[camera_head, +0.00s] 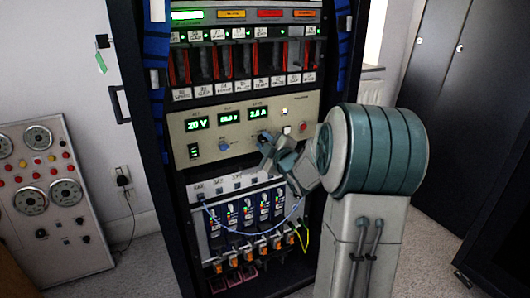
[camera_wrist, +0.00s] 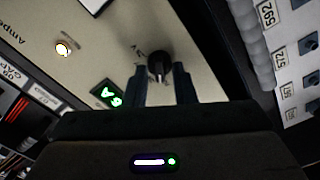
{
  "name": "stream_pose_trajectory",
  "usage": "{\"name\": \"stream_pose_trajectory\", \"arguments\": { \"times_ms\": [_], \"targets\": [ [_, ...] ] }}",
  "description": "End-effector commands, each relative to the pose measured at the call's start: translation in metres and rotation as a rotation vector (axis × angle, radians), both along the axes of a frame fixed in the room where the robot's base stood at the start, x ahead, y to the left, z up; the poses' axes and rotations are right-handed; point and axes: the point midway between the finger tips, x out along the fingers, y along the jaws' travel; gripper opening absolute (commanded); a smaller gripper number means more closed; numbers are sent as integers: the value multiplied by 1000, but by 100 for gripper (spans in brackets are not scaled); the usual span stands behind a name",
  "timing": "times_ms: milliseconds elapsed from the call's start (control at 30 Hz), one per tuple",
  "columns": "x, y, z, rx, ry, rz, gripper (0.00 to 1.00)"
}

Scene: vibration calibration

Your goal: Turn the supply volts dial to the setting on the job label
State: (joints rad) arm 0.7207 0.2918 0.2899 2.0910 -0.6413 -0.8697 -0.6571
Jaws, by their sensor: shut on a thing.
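The beige supply panel (camera_head: 240,107) is in the middle of the rack in the head view. It has green displays, one reading 20 V (camera_head: 196,123) and one that looks like 3.0 A (camera_head: 257,112). A blue knob (camera_head: 224,146) sits left of my gripper (camera_head: 266,140). In the wrist view my gripper (camera_wrist: 163,85) has its two fingers on either side of a black dial (camera_wrist: 158,62), shut on it. A green display (camera_wrist: 109,97) shows beside the left finger. The dial's marks are too small to read, and I cannot tell which dial it is. No job label is readable.
Several cable sockets and a looping blue cable (camera_head: 262,220) are below the panel. A red button (camera_head: 303,127) is right of my gripper. A gauge panel (camera_head: 50,185) stands at the left, and dark cabinets (camera_head: 440,80) at the right.

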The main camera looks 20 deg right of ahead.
Motion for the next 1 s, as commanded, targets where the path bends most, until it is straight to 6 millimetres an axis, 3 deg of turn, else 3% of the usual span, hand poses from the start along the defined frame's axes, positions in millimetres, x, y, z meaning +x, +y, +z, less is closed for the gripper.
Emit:
{"name": "stream_pose_trajectory", "arguments": {
  "times_ms": [600,633,700,1000],
  "targets": [
    [0,0,0,-50,0,0,2],
    [0,0,0,-50,0,0,27],
    [0,0,0,-50,0,0,45],
    [-1,0,0,-49,0,0,45]
  ]
}}
